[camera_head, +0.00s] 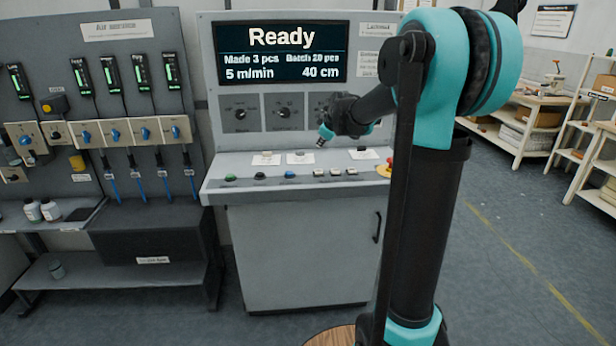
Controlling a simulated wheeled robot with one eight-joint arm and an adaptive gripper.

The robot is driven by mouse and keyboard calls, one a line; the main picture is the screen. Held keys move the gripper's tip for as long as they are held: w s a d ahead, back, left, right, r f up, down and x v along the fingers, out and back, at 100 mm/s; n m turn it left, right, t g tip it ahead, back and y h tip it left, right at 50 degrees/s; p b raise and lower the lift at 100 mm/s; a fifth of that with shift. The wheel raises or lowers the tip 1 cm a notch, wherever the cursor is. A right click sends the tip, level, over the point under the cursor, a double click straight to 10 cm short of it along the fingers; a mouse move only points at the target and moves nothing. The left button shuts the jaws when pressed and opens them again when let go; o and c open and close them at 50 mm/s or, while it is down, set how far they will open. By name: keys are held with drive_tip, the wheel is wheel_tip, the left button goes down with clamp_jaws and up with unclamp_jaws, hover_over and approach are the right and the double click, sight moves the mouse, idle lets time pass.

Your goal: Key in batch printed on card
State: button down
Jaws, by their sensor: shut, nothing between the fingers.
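A grey control console (300,250) stands in the middle. Its screen (281,53) reads "Ready", "Made 3 pcs", "Batch 20 pcs", "5 m/min" and "40 cm". Dark knob panels (240,113) sit under the screen. On the sloped desk is a row of buttons, with a green one (231,177), a blue one (290,174) and pale ones (336,172). White cards (266,159) lie behind the buttons; their print is too small to read. My gripper (321,142) is shut and empty, above the desk and apart from the buttons. My arm hides the console's right part.
A red knob on a yellow base (385,170) is at the desk's right end, partly behind my arm. A grey panel with valves and blue hoses (100,100) stands at left, with bottles (50,210) below. Shelving (530,125) stands at right; the floor between is clear.

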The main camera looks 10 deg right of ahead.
sight(319, 172)
drive_tip(key=shift+w+a+r, duration=0.2)
drive_tip(key=shift+w+a, duration=0.1)
drive_tip(key=shift+a, duration=0.05)
drive_tip(key=shift+f, duration=0.1)
drive_tip(key=shift+f, duration=4.3)
drive_tip(key=shift+f, duration=0.1)
drive_tip(key=shift+f, duration=0.3)
drive_tip(key=shift+f, duration=0.45)
drive_tip(key=shift+r, duration=0.85)
